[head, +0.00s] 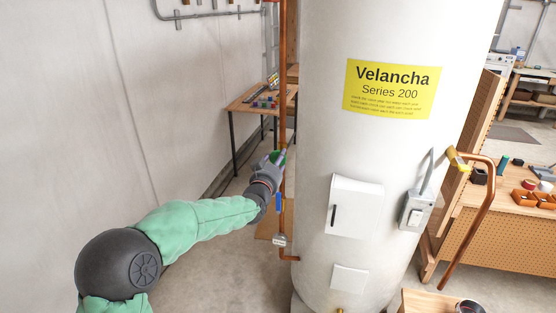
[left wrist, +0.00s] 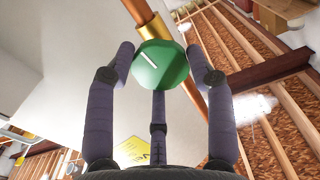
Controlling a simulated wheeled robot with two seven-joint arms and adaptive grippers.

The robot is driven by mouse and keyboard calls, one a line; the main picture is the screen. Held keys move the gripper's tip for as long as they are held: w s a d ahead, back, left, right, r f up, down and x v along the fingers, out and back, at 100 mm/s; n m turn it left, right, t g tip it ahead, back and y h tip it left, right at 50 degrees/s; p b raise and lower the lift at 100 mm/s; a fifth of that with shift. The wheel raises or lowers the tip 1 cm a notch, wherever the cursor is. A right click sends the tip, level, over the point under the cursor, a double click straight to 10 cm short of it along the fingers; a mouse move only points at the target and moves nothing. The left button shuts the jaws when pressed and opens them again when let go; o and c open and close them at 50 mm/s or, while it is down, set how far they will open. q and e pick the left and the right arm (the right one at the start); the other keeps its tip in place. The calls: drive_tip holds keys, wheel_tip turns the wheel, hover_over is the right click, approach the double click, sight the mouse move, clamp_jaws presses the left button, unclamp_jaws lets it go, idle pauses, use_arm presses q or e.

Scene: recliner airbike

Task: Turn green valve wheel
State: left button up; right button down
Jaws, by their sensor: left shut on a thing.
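The green valve wheel (left wrist: 163,68) is round with a short white mark on its face. It sits in front of a copper pipe (left wrist: 181,30) with a brass fitting. My left gripper (left wrist: 160,62) has its purple-grey fingers around the wheel, one on each side and a third below, and is shut on it. In the head view my left gripper (head: 277,160) is at the vertical copper pipe (head: 283,110), left of the tank, and mostly hides the green wheel. My right gripper is not in view.
A large white tank (head: 320,120) with a yellow label (head: 392,89) stands right of the pipe. A blue handle (head: 278,202) is lower on the pipe. A wooden table (head: 245,99) stands behind. A workbench (head: 520,206) is at the right. Floor space is clear at the left.

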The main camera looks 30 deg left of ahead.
use_arm(q)
drive_tip(key=shift+f, duration=0.25)
drive_tip(key=m, duration=0.3)
drive_tip(key=shift+p, duration=0.3)
drive_tip(key=o, duration=0.5)
drive_tip(key=shift+o, duration=0.2)
drive_tip(key=shift+r, duration=0.1)
drive_tip(key=b+v, duration=0.1)
drive_tip(key=v, duration=0.4)
drive_tip(key=shift+r+b, duration=0.15)
drive_tip(key=shift+b, duration=0.15)
